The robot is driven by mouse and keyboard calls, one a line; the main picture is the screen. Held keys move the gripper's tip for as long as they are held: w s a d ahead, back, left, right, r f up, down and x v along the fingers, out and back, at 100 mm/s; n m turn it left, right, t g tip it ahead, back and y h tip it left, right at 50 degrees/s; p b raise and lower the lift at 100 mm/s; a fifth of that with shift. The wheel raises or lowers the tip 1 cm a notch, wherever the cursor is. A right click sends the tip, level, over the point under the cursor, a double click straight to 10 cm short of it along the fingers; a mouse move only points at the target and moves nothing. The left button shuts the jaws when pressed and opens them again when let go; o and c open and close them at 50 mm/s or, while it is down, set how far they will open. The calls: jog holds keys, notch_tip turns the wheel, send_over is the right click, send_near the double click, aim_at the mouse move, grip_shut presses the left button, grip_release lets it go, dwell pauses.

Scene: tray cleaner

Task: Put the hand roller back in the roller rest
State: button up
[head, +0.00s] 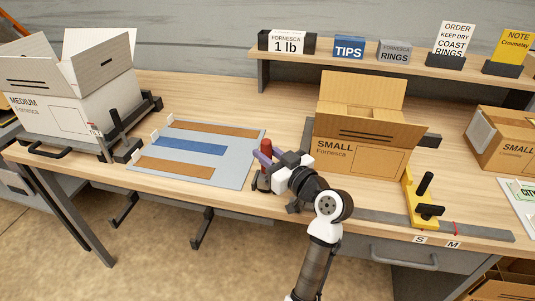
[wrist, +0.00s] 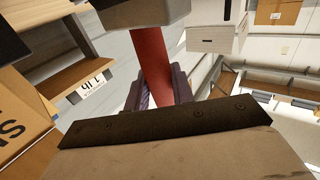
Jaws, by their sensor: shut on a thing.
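The hand roller's red handle (head: 265,148) stands roughly upright near the table's front edge, just right of the pale mat. My gripper (head: 264,160) is shut around the handle, its purple fingers on either side. In the wrist view, the red handle (wrist: 152,62) runs between the purple fingers (wrist: 158,92), with a grey block (wrist: 140,12) at its upper end. In the head view, a dark part (head: 261,187) shows low beneath my gripper. I cannot tell whether it is the roller rest or part of the roller, nor whether the roller is seated.
The pale mat (head: 232,173) with brown and blue strips lies left of my gripper. An open small carton (head: 355,150) stands close on the right. A yellow stand (head: 410,200) is farther right. An open white carton (head: 70,105) stands far left. The table behind the mat is clear.

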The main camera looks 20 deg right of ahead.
jog(key=o, duration=1.1)
jog(key=shift+s+d+f, duration=0.1)
jog(key=shift+s+d, duration=0.15)
jog(key=shift+s, duration=0.3)
jog(key=b+v, duration=0.3)
jog(key=v, duration=0.9)
jog(key=shift+s+b, duration=0.35)
jog(key=shift+b, duration=0.05)
jog(key=shift+d, duration=0.1)
